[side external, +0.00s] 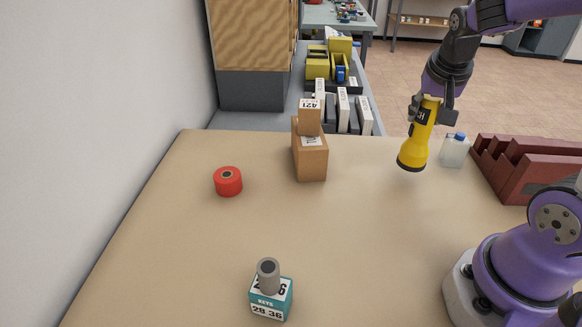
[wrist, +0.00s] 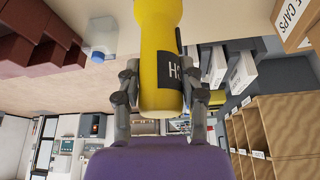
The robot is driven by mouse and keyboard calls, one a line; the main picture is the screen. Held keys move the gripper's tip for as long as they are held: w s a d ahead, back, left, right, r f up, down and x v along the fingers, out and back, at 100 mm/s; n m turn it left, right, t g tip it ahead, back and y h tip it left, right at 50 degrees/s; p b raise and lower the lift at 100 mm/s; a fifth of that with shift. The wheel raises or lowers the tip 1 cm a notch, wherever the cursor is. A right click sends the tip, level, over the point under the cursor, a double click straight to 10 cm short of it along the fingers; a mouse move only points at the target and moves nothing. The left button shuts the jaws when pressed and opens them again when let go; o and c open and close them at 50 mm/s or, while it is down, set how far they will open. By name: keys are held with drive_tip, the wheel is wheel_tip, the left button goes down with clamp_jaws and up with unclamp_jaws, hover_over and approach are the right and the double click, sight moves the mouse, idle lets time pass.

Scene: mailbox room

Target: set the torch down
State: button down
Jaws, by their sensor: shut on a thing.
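The yellow torch (side external: 417,136) has a black label and a dark, wider head that points down and slightly left. My gripper (side external: 430,107) is shut on its upper body, near the right back of the tan table (side external: 340,235). In the side view the torch seems to hang just above the tabletop; I cannot tell whether its head touches. In the wrist view the torch (wrist: 160,65) sits between both fingers (wrist: 160,85), with its head cut off by the top edge.
A white bottle with a blue cap (side external: 455,151) and a dark red rack (side external: 530,165) stand right of the torch. Cardboard boxes (side external: 309,158), a red roll (side external: 228,182) and a teal box with a grey tube (side external: 270,297) stand further left. The table's middle is clear.

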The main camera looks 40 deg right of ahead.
sight(422, 128)
drive_tip(key=shift+f, duration=1.85)
drive_tip(key=shift+c, duration=2.1)
unclamp_jaws()
drive_tip(key=shift+a+r, duration=0.15)
drive_tip(key=shift+r, duration=0.25)
drive_tip(key=v, duration=1.1)
drive_tip(key=s+a+f+n+t+y, duration=0.2)
drive_tip(key=a+f+n+y, duration=0.1)
drive_tip(key=a+n, duration=0.7)
drive_tip(key=shift+a+f+n+t+y, duration=0.3)
drive_tip(key=shift+a+n+t+y, duration=0.1)
drive_tip(key=shift+a, duration=0.35)
